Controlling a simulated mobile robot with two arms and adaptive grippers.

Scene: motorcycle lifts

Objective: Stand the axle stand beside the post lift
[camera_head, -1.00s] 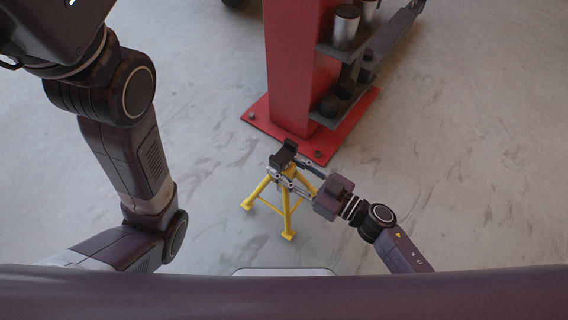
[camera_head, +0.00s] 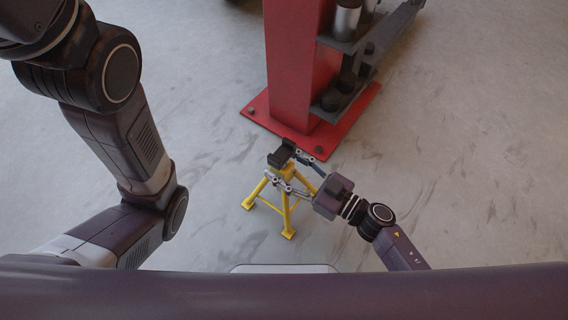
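The yellow axle stand (camera_head: 286,205) with a black saddle (camera_head: 281,156) on top stands upright on the floor. It is just in front of the red base plate of the post lift (camera_head: 291,65), with a small gap of floor between its legs and the plate. My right gripper (camera_head: 289,169) reaches in from the right at the stand's upper part. Its fingers are spread, one on each side of the stand's neck, and look apart from it. My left arm runs along the left side; its gripper is out of the picture.
The lift's dark arm and carriage (camera_head: 357,70) jut out from the right side of the post. The base plate (camera_head: 335,135) has bolts at its corners. The concrete floor is clear to the left and right.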

